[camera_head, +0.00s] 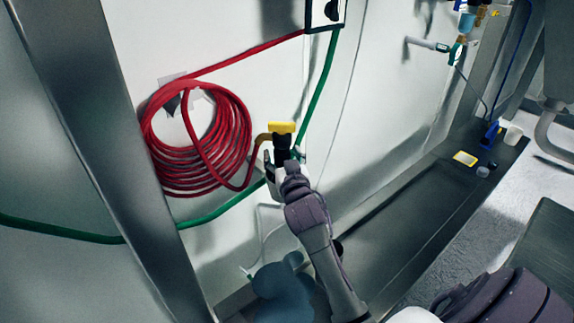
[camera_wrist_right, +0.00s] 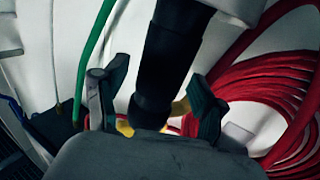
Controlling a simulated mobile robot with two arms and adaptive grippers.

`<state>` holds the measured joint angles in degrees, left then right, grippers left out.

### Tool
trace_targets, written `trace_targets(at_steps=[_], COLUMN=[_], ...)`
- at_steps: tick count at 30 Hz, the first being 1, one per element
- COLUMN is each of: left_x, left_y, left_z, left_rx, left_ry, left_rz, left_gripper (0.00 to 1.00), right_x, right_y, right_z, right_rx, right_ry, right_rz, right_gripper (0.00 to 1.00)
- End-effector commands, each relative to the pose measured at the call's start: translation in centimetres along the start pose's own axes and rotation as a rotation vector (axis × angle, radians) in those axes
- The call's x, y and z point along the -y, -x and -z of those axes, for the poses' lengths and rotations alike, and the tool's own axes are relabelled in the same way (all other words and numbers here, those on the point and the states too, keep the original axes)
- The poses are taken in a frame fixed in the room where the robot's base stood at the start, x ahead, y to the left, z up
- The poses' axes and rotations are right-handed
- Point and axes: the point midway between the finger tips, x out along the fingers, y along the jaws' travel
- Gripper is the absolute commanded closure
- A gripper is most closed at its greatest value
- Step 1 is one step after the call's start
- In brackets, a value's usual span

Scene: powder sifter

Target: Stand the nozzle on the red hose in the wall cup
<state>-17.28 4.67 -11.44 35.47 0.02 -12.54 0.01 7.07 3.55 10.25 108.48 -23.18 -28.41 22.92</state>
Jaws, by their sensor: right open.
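The nozzle (camera_head: 282,146) has a black body and a yellow top and is roughly upright in front of the white wall in the head view. The coiled red hose (camera_head: 236,125) hangs on the wall, with its end running to the nozzle's yellow elbow. My right gripper (camera_head: 284,157) is open, with its fingers on either side of the black body. In the right wrist view, the black nozzle body (camera_wrist_right: 162,70) passes between the spread fingers (camera_wrist_right: 152,98). I cannot make out the wall cup. My left gripper is not in view.
A green hose (camera_head: 321,92) runs down the wall behind the nozzle. A metal post (camera_head: 92,125) stands at the left. A pipe with a valve (camera_head: 430,44) is at the upper right. Small items, including a yellow-edged one (camera_head: 465,158), lie on the dark ledge at the right.

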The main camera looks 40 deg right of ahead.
Motion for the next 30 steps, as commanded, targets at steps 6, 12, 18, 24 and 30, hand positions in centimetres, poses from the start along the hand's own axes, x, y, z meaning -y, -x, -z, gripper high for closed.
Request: trace_targets(at_steps=[6,12,18,24,30], left_x=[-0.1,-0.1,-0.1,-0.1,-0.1], left_y=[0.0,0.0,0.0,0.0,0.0], left_z=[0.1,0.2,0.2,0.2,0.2], left_rx=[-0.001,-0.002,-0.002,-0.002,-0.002], left_ry=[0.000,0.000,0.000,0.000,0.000], left_rz=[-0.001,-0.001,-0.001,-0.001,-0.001], left_gripper=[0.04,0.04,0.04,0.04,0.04], right_x=[0.0,0.0,0.0,0.0,0.0], right_y=[4.2,8.3,10.8,11.3,11.3], right_z=[-0.1,0.0,0.0,0.1,0.1], right_rx=[0.003,0.001,-0.002,-0.003,-0.003], right_ry=[-0.003,-0.003,-0.002,-0.001,-0.001], right_rz=[0.000,0.000,0.000,0.000,0.000], right_gripper=[0.30,0.30,0.30,0.30,0.30])
